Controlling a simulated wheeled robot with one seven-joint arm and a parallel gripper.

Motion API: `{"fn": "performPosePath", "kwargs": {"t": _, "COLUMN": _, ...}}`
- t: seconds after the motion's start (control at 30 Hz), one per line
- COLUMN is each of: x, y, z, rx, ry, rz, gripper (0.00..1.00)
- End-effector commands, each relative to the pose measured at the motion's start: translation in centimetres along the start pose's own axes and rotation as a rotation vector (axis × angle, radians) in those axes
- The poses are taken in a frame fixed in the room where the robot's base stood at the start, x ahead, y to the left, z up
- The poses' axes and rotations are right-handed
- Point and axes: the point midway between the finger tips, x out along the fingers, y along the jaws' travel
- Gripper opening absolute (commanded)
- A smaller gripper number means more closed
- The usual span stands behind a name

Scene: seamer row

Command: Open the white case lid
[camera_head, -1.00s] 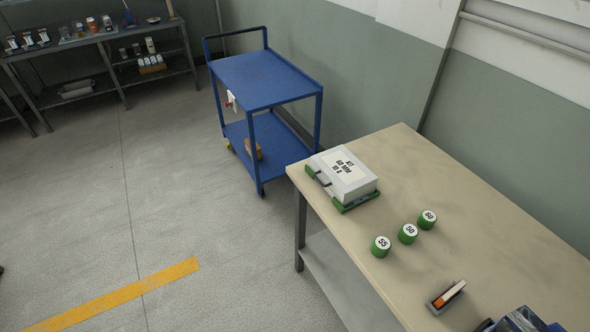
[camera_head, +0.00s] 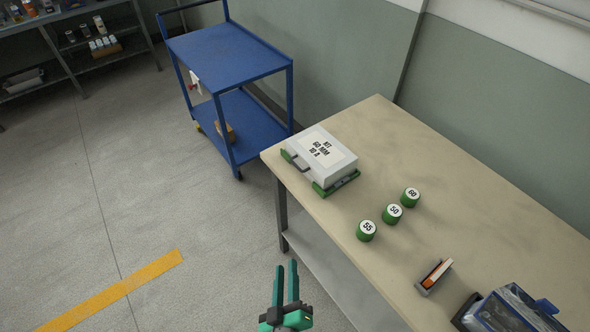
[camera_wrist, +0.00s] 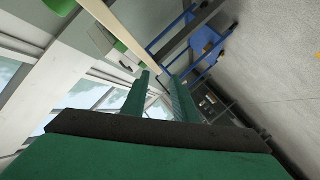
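The white case (camera_head: 321,158) sits on the far left corner of the table, on a green base, with its lid shut. A printed label covers part of the lid and a grey handle (camera_head: 299,161) is on its left front side. My gripper (camera_head: 286,270) is in front of the table's left edge, well apart from the case. Its two green fingers are spread with nothing between them. In the wrist view the gripper (camera_wrist: 160,85) also shows its fingers apart and empty.
The beige table (camera_head: 455,165) holds several things: green cylinders marked 55 (camera_head: 366,230), 50 (camera_head: 392,213) and 60 (camera_head: 410,197), a small holder with an orange item (camera_head: 434,276), and a blue clear-sided box (camera_head: 512,311). A blue cart (camera_head: 228,60) stands behind left. Floor at left is clear.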

Motion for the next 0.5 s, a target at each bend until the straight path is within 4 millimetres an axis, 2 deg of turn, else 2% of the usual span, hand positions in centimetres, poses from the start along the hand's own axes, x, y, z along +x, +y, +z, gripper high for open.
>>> {"fn": "performPosePath", "kwargs": {"t": 0.03, "x": 1.8, "y": 0.6, "z": -0.8, "rx": -0.057, "ry": 0.006, "rz": 0.013, "gripper": 0.26}}
{"fn": "performPosePath", "kwargs": {"t": 0.1, "x": 4.1, "y": 1.2, "z": -1.7, "rx": -0.144, "ry": 0.001, "rz": 0.024, "gripper": 0.26}}
{"fn": "performPosePath", "kwargs": {"t": 0.3, "x": 10.0, "y": 4.0, "z": -4.5, "rx": -0.386, "ry": -0.025, "rz": 0.064, "gripper": 0.26}}
{"fn": "performPosePath", "kwargs": {"t": 0.5, "x": 14.2, "y": 7.0, "z": -7.3, "rx": -0.577, "ry": -0.064, "rz": 0.100, "gripper": 0.26}}
